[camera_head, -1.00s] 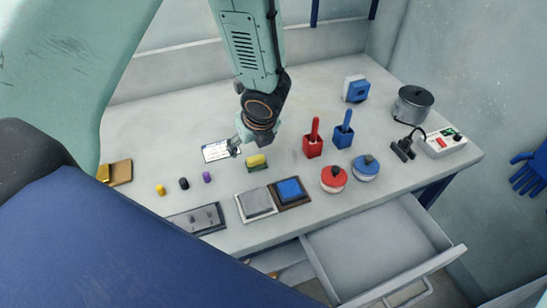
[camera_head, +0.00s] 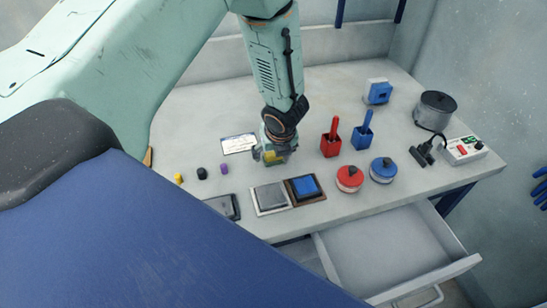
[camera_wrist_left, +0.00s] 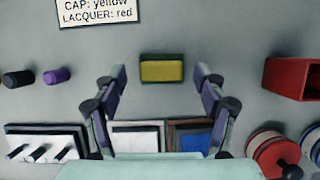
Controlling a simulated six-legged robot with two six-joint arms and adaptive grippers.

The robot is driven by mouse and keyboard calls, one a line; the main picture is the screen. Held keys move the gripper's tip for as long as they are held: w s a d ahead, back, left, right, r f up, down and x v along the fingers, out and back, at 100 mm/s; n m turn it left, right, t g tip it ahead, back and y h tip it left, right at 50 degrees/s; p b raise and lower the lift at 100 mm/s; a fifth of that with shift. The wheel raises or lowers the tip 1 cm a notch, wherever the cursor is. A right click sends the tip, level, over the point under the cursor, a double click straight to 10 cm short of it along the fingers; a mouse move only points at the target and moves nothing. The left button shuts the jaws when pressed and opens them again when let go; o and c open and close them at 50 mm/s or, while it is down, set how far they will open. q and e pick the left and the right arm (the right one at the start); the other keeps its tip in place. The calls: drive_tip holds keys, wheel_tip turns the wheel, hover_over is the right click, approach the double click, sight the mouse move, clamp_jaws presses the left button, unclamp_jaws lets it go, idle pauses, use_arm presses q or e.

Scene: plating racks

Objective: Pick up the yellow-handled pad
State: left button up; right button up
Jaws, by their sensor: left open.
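The yellow-handled pad (camera_wrist_left: 162,69) lies on the bench, its yellow top facing up with a darker green edge below it. In the head view the pad (camera_head: 272,158) shows partly, behind the fingers of my left gripper. My left gripper (camera_wrist_left: 160,75) is open and points down over the bench. In the wrist view its two fingertips stand to the left and right of the pad, with a gap on each side. In the head view the left gripper (camera_head: 273,152) is close over the pad. The exact height above it is hard to tell. My right gripper is not in view.
A label card (camera_head: 239,143) lies behind the pad. A grey pad tray (camera_head: 270,197) and a blue one (camera_head: 305,187) lie in front. Red (camera_head: 331,140) and blue (camera_head: 362,133) holders stand right, near two round pots. An open drawer (camera_head: 390,250) juts out at the front.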

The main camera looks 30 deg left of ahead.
sight(274, 155)
use_arm(q)
drive_tip(key=shift+w+f, duration=0.1)
drive_tip(key=shift+w, duration=0.1)
drive_tip(key=shift+w+a+f, duration=0.1)
drive_tip(key=shift+a, duration=0.1)
drive_tip(key=c, duration=0.3)
drive_tip(key=shift+s+d, duration=0.15)
drive_tip(key=shift+s, duration=0.1)
drive_tip(key=c, duration=0.5)
drive_tip(key=shift+c, duration=1.3)
drive_tip(key=shift+w, duration=0.15)
drive_tip(key=shift+c, duration=0.4)
wheel_tip(274, 155, up, 10)
drive_tip(key=p, duration=0.3)
